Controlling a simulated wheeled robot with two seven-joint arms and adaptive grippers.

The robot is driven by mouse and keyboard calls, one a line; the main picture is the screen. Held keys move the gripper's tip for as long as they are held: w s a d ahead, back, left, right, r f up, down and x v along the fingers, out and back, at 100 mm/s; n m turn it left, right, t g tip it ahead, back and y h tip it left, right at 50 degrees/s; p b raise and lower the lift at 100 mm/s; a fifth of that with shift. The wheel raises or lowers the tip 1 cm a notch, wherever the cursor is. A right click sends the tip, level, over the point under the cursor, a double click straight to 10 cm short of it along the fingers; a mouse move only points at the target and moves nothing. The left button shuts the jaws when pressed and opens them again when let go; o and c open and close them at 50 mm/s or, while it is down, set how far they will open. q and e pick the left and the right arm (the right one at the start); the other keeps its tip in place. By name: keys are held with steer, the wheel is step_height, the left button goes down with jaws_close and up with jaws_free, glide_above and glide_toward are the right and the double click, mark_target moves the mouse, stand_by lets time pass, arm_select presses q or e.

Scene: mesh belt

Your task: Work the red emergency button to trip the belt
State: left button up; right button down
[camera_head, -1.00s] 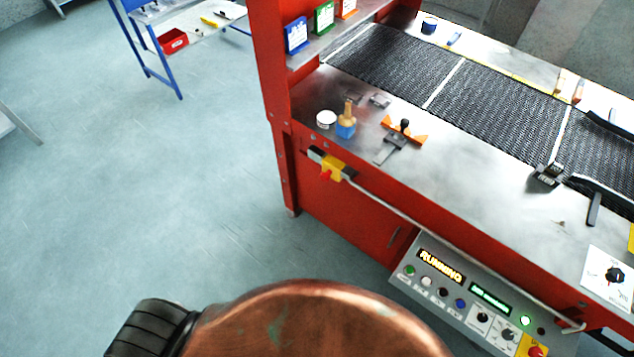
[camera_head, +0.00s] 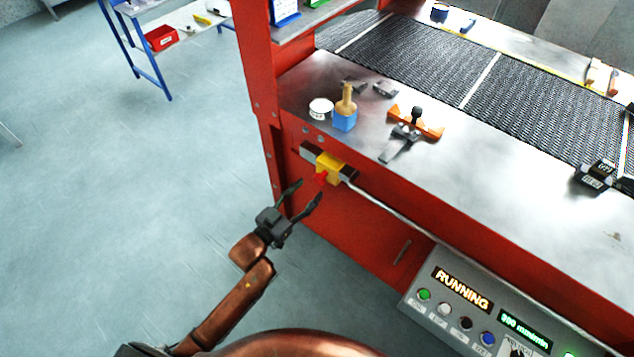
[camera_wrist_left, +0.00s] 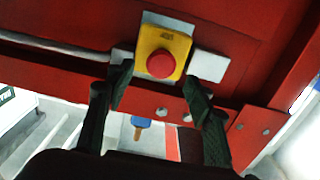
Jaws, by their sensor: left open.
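The red emergency button (camera_wrist_left: 160,64) sits on a yellow housing (camera_wrist_left: 179,42) on the front of the red machine frame. In the head view the button (camera_head: 321,178) shows small under the yellow housing (camera_head: 330,165), below the table edge. My left gripper (camera_head: 306,192) is open and empty, just below and left of the button, its fingers pointing toward it. In the left wrist view the two dark fingers (camera_wrist_left: 158,82) stand apart, one on each side below the button; I cannot tell any contact. The belt (camera_head: 430,60) lies on top, and the panel display (camera_head: 463,289) reads RUNNING.
A pale rail (camera_head: 385,212) runs along the machine front from beside the button. The control panel (camera_head: 428,310) is at lower right. A blue block with a wooden top (camera_head: 345,118), a white round lid and an orange clamp stand on the table.

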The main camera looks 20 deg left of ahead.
mark_target(317, 181)
arm_select(q)
steer(key=b+x, duration=0.1)
steer(key=x, duration=0.4)
steer(key=shift+w+f, duration=0.15)
arm_select(e)
steer(key=w, duration=0.3)
steer(key=shift+w+a+r, duration=0.15)
steer(key=shift+w+a, duration=0.15)
steer(key=shift+w, duration=0.1)
arm_select(q)
steer(key=shift+c, duration=0.5)
jaws_close()
